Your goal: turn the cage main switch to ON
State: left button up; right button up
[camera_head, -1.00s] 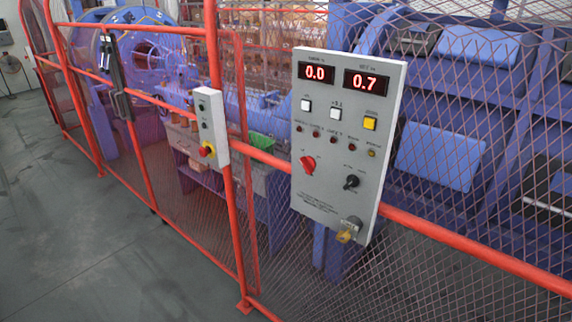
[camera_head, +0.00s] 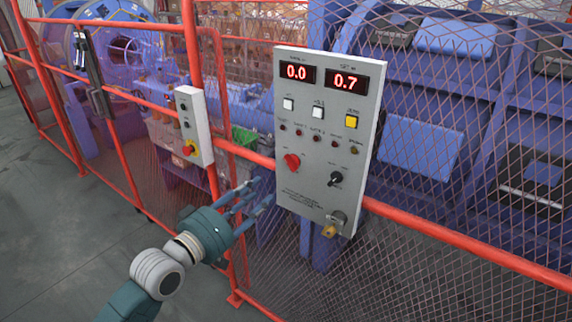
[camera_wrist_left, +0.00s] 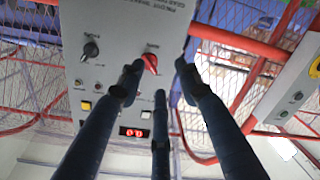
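A grey control panel (camera_head: 310,205) is mounted on the red fence rail. A red rotary knob (camera_head: 292,162) sits at its lower left, with a black selector knob (camera_head: 335,179) to the right. I cannot read which label marks the cage main switch. My left gripper (camera_head: 257,197) has its three fingers spread, left of and below the red knob, apart from it and empty. In the left wrist view the panel is upside down, and the red knob (camera_wrist_left: 150,63) appears beyond and between the spread fingertips (camera_wrist_left: 157,76). My right gripper is not in view.
A smaller grey box (camera_head: 195,125) with a red and yellow button hangs on the fence post left of the panel. A key switch (camera_head: 333,228) sticks out at the panel's bottom. Red fence rails (camera_head: 450,240) and mesh run along the blue machine.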

aim_at(289, 164)
pick_arm(q)
jog(key=shift+h, duration=0.4)
jog(key=w+d+r+p, duration=0.1)
jog(key=w+d, duration=0.1)
jog(key=w+d+r+p, duration=0.1)
jog(key=w+d, duration=0.4)
jog(key=shift+w+d+r+p, duration=0.25)
jog(key=shift+w+r+p, duration=0.15)
grip_shut()
